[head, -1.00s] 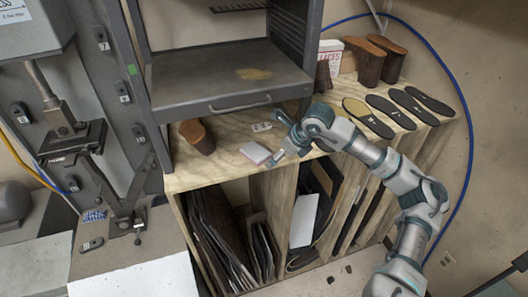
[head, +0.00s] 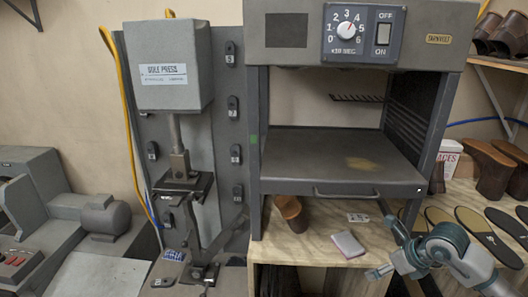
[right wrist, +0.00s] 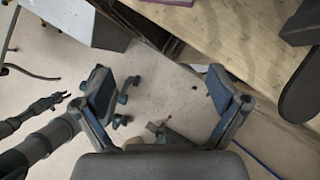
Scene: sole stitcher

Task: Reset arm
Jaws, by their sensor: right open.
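My right gripper (head: 378,271) is at the lower right of the head view, near the front edge of the wooden bench. In the right wrist view its two fingers (right wrist: 160,92) stand wide apart with nothing between them, and floor shows beyond. A dark arm end that looks like my left gripper (right wrist: 48,106) shows at the left of the right wrist view.
The grey heater cabinet (head: 340,190) stands on the bench, with a dial and switch above. A sole press (head: 172,70) stands left of it. A brown shoe last (head: 291,212) and several dark soles (head: 505,222) lie on the bench (head: 315,245). Open floor (right wrist: 165,60) lies below my right gripper.

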